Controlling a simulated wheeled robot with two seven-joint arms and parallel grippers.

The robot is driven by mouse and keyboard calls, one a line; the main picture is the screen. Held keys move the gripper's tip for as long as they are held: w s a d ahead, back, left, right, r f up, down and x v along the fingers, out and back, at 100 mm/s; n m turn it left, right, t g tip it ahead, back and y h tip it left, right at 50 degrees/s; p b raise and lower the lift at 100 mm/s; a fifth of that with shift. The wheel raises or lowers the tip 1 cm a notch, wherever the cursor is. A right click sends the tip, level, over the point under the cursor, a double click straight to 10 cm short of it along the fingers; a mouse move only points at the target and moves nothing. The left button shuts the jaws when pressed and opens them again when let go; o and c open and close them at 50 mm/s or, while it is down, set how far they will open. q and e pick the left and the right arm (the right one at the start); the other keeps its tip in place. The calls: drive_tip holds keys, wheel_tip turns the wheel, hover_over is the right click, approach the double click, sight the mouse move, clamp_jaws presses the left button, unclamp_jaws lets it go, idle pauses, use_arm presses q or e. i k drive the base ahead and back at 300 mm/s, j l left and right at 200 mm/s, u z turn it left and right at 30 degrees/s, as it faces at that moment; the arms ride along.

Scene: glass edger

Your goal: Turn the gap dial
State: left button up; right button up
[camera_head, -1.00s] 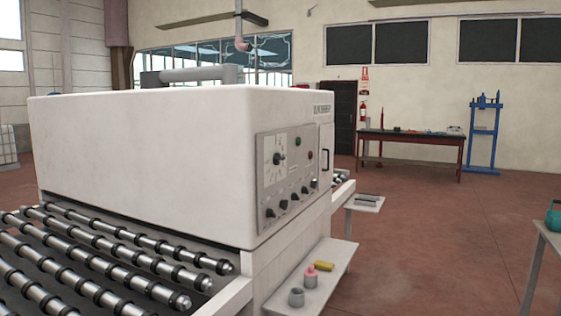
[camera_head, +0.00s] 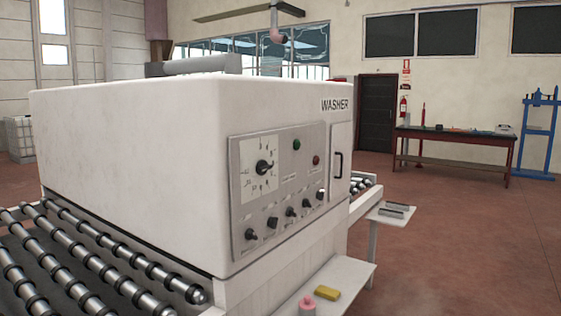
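A white machine labelled WASHER (camera_head: 130,150) fills the left and middle of the view. On its right-hand face is a grey control panel (camera_head: 277,228). A large black dial (camera_head: 264,167) with a pointer sits on a white scale plate (camera_head: 250,187) at the panel's upper left. I cannot read which label marks the gap. Several smaller black knobs run along the panel's lower part, among them one at the left (camera_head: 250,234). A green button (camera_head: 296,144) and a red button (camera_head: 316,160) are at the upper right. Neither of my grippers is in view.
A roller conveyor (camera_head: 95,260) runs along the machine's left front. A low white shelf (camera_head: 345,275) below the panel holds a pink-topped bottle (camera_head: 307,305) and a yellow block (camera_head: 327,292). A small side table (camera_head: 393,216) stands to the right. The red floor (camera_head: 470,250) there is clear.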

sight(262, 167)
drive_tip(key=i+l+u, duration=0.1)
drive_tip(key=i+l, duration=0.4)
drive_tip(key=l, duration=0.2)
drive_tip(key=i+l+u, duration=0.15)
drive_tip(key=l, duration=0.25)
drive_tip(key=i+l+u, duration=0.1)
drive_tip(key=i+l, duration=0.45)
drive_tip(key=l, duration=0.25)
drive_tip(key=i+l+u, duration=0.15)
drive_tip(key=l, duration=0.25)
drive_tip(key=i+l, duration=0.25)
drive_tip(key=l, duration=0.2)
drive_tip(key=i+l+u, duration=0.15)
drive_tip(key=l, duration=0.3)
